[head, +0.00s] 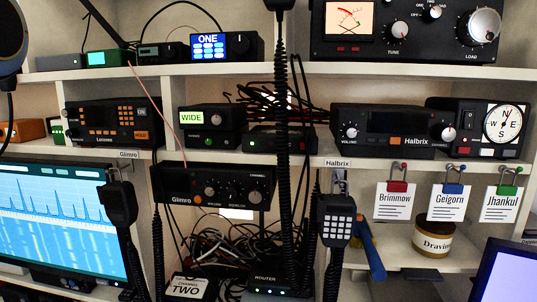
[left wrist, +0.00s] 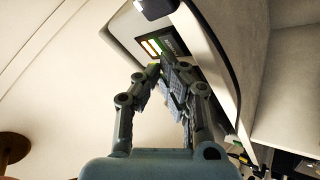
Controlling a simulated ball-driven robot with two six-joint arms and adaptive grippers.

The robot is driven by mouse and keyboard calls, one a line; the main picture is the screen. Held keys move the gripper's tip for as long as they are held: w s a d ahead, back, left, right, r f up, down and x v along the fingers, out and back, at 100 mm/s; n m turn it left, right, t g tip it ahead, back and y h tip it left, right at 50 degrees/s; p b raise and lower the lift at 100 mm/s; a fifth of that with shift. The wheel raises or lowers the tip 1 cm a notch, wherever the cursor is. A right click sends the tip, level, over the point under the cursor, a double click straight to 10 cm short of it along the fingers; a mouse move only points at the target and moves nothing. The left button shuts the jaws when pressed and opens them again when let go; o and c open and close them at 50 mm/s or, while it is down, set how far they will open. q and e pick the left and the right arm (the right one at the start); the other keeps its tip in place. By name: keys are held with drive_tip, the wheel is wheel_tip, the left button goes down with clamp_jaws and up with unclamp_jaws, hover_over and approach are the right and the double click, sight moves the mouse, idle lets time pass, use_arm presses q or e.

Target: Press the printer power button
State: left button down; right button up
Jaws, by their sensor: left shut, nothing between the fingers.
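In the left wrist view, a pale rounded casing (left wrist: 122,38), which looks like the printer, has a small dark panel with yellow and green coloured bars (left wrist: 152,47). My left gripper (left wrist: 164,68) is shut and empty, with its fingertips in front of the lower edge of this panel. I cannot tell whether the tips touch it. I cannot pick out the power button; the fingers cover part of the panel area. The head view shows neither the printer nor either gripper.
In the head view, shelves (head: 260,69) hold several radios, with the Gimro radio (head: 222,186) in the middle and a blue-white monitor (head: 62,218) at left. Coiled handset cords hang in front. In the left wrist view, a pale curved edge (left wrist: 222,70) runs close right of the fingers.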

use_arm(q)
drive_tip(key=shift+w, duration=0.25)
drive_tip(key=shift+w, duration=0.1)
idle(0.3)
drive_tip(key=shift+s, duration=0.6)
drive_tip(key=shift+s+b, duration=0.15)
drive_tip(key=shift+b, duration=0.15)
drive_tip(key=s+b, duration=0.1)
drive_tip(key=s, duration=0.2)
drive_tip(key=s+a+b, duration=0.1)
drive_tip(key=s, duration=0.1)
drive_tip(key=shift+s+b, duration=0.35)
